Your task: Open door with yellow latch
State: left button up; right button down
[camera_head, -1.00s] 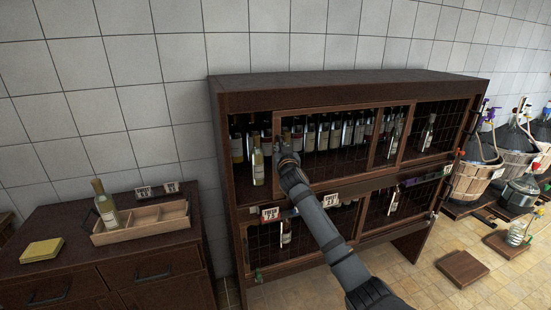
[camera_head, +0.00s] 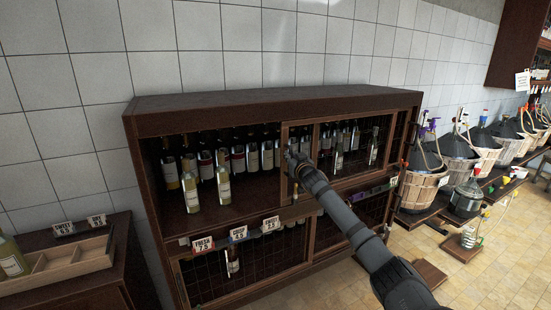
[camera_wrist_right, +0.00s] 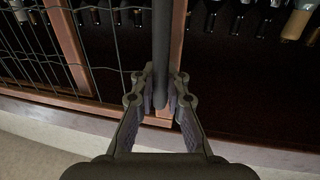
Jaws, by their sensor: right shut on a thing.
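The upper sliding door (camera_head: 284,172) of the dark wooden cabinet has a brown wood frame and wire mesh. It stands partly open, with the left part of the shelf uncovered. My right gripper (camera_head: 292,156) is at the door's left edge. In the right wrist view my right gripper (camera_wrist_right: 162,97) is shut on a dark vertical handle bar (camera_wrist_right: 162,40) beside the door's wooden edge (camera_wrist_right: 178,45). I cannot clearly make out a yellow latch. My left gripper is not in view.
Wine bottles (camera_head: 223,186) stand in the uncovered left part of the cabinet (camera_head: 260,103). Price signs (camera_head: 203,244) hang below the shelf. A side table with a wooden tray (camera_head: 85,256) is at left. Basketed demijohns (camera_head: 420,185) stand at right.

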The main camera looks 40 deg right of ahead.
jog(key=shift+s+d+f, duration=0.15)
jog(key=shift+s+d, duration=0.05)
jog(key=shift+d, duration=0.5)
jog(key=shift+s+d+f, duration=0.1)
jog(key=shift+s+d, duration=0.05)
jog(key=shift+d, duration=0.5)
jog(key=shift+s+d+f, duration=0.15)
jog(key=shift+s+d, duration=0.05)
jog(key=shift+d, duration=0.5)
jog(key=c, duration=1.7)
grip_release()
jog(key=shift+s, duration=0.1)
jog(key=shift+o, duration=0.2)
jog(key=shift+s+d+r, duration=0.1)
jog(key=shift+d+r, duration=0.05)
jog(key=shift+r, duration=0.05)
jog(key=shift+p, duration=0.3)
jog(key=shift+r, duration=0.1)
